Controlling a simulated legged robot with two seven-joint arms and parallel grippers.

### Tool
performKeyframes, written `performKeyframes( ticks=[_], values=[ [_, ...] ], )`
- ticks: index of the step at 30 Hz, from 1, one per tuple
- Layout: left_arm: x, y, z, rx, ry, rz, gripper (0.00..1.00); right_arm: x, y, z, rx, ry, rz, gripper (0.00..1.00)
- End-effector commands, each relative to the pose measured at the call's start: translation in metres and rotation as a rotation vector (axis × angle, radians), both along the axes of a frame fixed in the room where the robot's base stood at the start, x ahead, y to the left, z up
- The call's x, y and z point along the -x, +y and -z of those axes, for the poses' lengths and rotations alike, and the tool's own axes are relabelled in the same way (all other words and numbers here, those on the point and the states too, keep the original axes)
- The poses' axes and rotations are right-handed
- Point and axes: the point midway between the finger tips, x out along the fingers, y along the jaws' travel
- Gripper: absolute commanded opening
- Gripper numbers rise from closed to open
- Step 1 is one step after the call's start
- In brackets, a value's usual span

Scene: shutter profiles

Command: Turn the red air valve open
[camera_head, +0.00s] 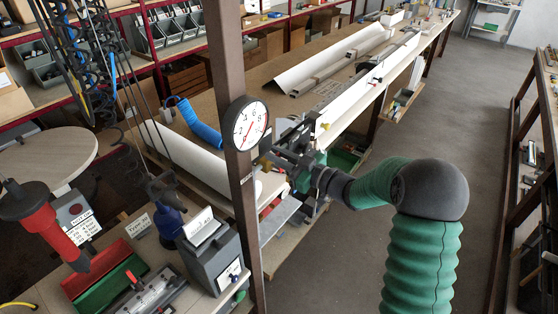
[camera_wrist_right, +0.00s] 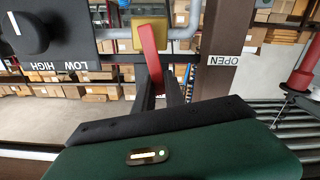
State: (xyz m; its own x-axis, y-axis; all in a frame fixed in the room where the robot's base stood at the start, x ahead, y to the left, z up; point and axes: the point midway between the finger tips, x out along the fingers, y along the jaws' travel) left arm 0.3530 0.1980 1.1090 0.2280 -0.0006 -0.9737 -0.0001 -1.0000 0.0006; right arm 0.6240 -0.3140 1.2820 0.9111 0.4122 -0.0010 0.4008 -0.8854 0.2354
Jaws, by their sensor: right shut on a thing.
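The red air valve lever (camera_wrist_right: 152,52) stands nearly upright in the right wrist view, tilted slightly, in front of a brass valve body (camera_wrist_right: 151,33) on a grey pipe. My right gripper (camera_wrist_right: 163,82) is shut on the lever's lower end. In the head view the right gripper (camera_head: 287,158) is at the brown post, just below the round gauge; the lever cannot be made out there. An OPEN label (camera_wrist_right: 232,61) is on the post, to the right of the lever in the wrist view. My left gripper is not in view.
A white-faced gauge (camera_head: 247,125) is on the brown post (camera_head: 230,60). A black LOW/HIGH knob (camera_wrist_right: 28,33) is left of the lever. A long workbench (camera_head: 330,75) with white profiles runs behind. A red hanging tool (camera_head: 45,225) is at the left. The floor aisle (camera_head: 435,110) is clear.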

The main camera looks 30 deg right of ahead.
Motion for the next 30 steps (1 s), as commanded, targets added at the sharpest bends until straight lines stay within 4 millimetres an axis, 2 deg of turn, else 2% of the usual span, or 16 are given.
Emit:
performKeyframes(
  ticks=[1,17,30],
  values=[
    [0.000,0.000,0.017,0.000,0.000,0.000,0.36,0.002,0.002,0.012,0.039,-0.012,0.001,0.00],
    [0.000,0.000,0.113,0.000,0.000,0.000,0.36,0.013,0.028,0.030,0.497,-0.221,-0.001,0.00],
    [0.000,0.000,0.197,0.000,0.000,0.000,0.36,0.019,0.041,0.053,0.875,-0.390,-0.004,0.00]
  ],
)
